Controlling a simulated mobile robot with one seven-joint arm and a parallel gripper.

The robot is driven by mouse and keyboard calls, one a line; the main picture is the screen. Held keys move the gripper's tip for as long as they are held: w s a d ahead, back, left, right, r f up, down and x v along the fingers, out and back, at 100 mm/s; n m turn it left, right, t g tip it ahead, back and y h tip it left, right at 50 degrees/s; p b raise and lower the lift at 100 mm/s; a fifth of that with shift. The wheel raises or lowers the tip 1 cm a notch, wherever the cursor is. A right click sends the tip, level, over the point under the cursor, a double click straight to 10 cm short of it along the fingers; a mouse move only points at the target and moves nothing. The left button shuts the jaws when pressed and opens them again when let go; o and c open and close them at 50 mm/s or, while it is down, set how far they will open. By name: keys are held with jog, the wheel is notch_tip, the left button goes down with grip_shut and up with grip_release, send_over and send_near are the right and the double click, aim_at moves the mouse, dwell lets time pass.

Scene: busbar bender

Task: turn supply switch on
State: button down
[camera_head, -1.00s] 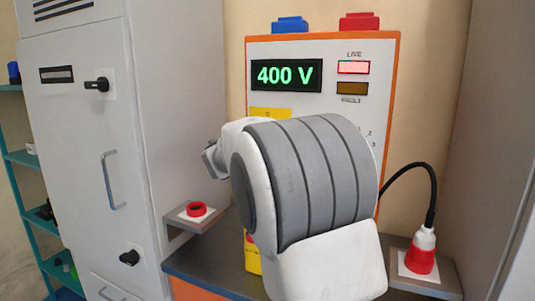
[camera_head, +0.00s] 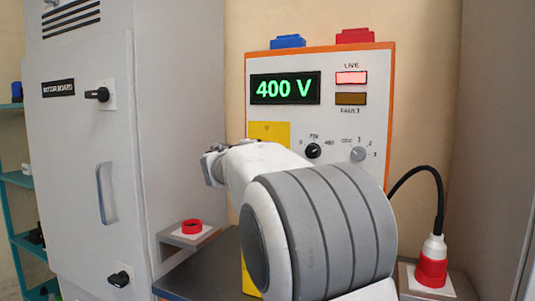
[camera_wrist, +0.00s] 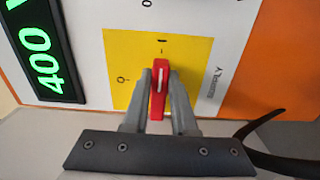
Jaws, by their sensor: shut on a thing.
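The supply switch (camera_wrist: 159,88) is a red handle with a white line, on a yellow plate (camera_wrist: 125,45) marked SUPPLY. My gripper (camera_wrist: 160,98) is shut on the handle, one finger on each side. In the wrist view the handle points toward the I-like mark at the plate's top; the O-like mark lies to its lower left. In the head view my arm hides the handle and much of the yellow plate (camera_head: 265,130). The display (camera_head: 286,88) reads 400 V, and the LIVE lamp (camera_head: 351,78) above the dark FAULT lamp (camera_head: 351,99) glows pinkish.
Two rotary knobs (camera_head: 313,150) (camera_head: 358,154) sit right of the plate. A red ring-shaped button (camera_head: 191,226) stands on a ledge at left. A red and white plug (camera_head: 432,265) with a black cable (camera_head: 415,172) is at right. The grey cabinet (camera_head: 85,190) stands at left.

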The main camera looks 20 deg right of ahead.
jog(key=c, duration=0.7)
grip_release()
jog(key=p+v, duration=0.1)
jog(key=v, duration=1.6)
jog(key=shift+s+a+p, duration=0.2)
jog(key=shift+p, duration=0.1)
